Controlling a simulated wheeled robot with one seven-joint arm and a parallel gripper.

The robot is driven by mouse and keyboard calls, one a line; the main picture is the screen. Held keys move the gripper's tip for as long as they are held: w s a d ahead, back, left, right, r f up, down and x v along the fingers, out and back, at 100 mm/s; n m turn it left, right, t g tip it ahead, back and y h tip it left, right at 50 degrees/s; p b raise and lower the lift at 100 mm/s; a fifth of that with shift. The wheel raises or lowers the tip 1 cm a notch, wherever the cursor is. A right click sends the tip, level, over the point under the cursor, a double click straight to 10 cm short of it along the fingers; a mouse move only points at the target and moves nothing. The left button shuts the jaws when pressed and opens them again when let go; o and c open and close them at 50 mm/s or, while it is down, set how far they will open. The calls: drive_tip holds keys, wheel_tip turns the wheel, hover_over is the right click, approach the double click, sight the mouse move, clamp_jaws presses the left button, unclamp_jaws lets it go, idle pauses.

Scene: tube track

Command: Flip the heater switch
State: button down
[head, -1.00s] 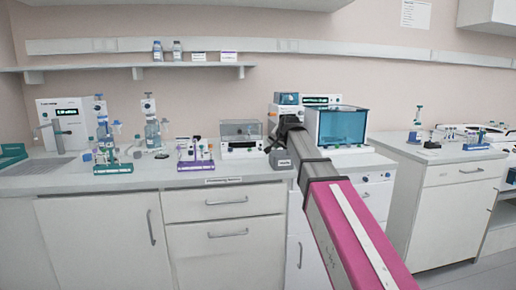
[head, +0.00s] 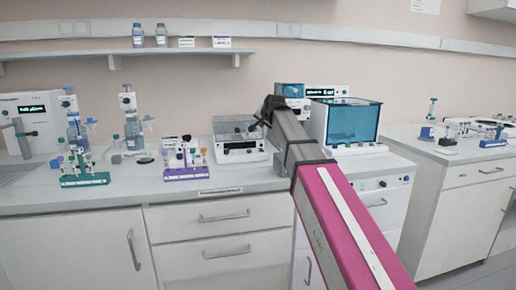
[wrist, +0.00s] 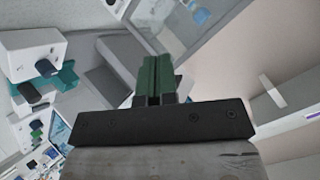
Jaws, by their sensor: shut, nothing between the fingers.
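No part is clearly marked as the heater switch, and I cannot tell which device is the heater. A white device with a clear lid (head: 240,148) and small front controls stands on the bench in the head view. A white instrument with a teal window (head: 352,122) stands to its right. My gripper (head: 258,113) is at the end of my arm, in front of the bench's back area, up and right of the clear-lid device. In the wrist view, its green fingers (wrist: 153,78) are shut together with nothing between them.
A tube rack with a purple base (head: 187,174) and one with a green base (head: 84,181) stand on the left bench (head: 120,200). A shelf (head: 120,53) with bottles hangs above. A second bench (head: 455,150) is at the right, beyond a gap.

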sight(261, 150)
drive_tip(key=shift+f, duration=0.1)
drive_tip(key=shift+w+a+f, duration=0.1)
drive_tip(key=shift+w+f, duration=0.1)
drive_tip(key=shift+f, duration=1.2)
drive_tip(key=shift+w+f, duration=0.2)
drive_tip(key=shift+f, duration=1.25)
drive_tip(key=shift+w+a+f, duration=0.1)
drive_tip(key=shift+w+f, duration=0.1)
drive_tip(key=shift+f, duration=1.2)
drive_tip(key=shift+f, duration=0.2)
drive_tip(key=shift+w+f, duration=0.1)
drive_tip(key=shift+f, duration=0.1)
drive_tip(key=shift+f, duration=0.3)
drive_tip(key=shift+r, duration=0.15)
drive_tip(key=shift+r, duration=0.6)
